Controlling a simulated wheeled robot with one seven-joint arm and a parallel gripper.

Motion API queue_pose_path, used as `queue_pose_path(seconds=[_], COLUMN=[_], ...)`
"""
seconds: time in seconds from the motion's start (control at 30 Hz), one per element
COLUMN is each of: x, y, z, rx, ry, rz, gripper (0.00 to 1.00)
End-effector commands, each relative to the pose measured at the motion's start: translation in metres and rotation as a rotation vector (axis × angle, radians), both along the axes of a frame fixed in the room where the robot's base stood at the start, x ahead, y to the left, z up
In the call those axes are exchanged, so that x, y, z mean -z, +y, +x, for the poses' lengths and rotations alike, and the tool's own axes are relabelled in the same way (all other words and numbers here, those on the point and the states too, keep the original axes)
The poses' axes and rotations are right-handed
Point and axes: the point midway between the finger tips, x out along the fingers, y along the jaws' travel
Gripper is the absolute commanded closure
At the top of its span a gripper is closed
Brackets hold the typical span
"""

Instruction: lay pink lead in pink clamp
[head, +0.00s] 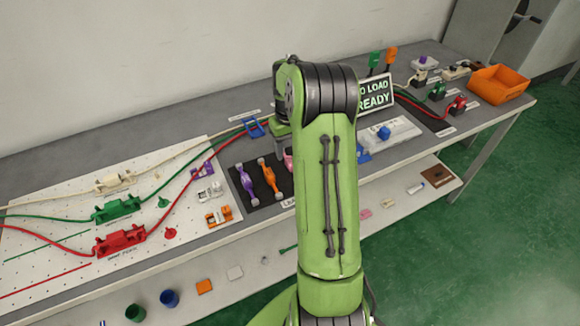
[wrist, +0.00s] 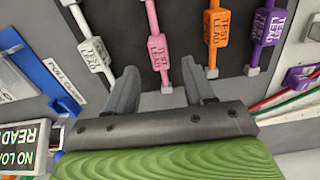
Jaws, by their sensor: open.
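The pink lead (wrist: 156,48), with a block marked TEST LEAD, lies on a dark mat in the wrist view. In the head view only a sliver of it (head: 288,160) shows beside my arm. My gripper (wrist: 159,68) is open. Its fingers appear on either side of the lead's near end in the picture, with a gap on both sides; I cannot tell how high they are above it. I cannot make out a pink clamp in either view.
White (wrist: 94,54), orange (wrist: 215,28) and purple (wrist: 268,27) leads lie beside the pink one. White (head: 209,193) and orange (head: 218,214) fixtures sit left of the mat. Red, green and white cables run along the bench. A sign (head: 375,92) stands behind my arm.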

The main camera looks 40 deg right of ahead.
Motion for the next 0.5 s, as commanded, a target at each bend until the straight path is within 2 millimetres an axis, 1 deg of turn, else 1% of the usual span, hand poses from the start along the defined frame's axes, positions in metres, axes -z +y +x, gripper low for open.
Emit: queue_pose_path(seconds=[0.03,0.1,0.2,0.4,0.47,0.5], x=[0.012,0.028,0.043,0.043,0.043,0.042], y=[0.000,0.001,0.001,0.001,0.001,0.001], z=[-0.001,-0.002,-0.002,-0.001,-0.001,-0.001], rx=[0.000,0.000,0.000,0.000,0.000,0.000], ry=[0.003,0.003,0.003,0.000,0.000,0.001], rz=[0.003,0.003,0.003,0.000,0.000,0.000], gripper=[0.47,0.47,0.47,0.47,0.54,0.61])
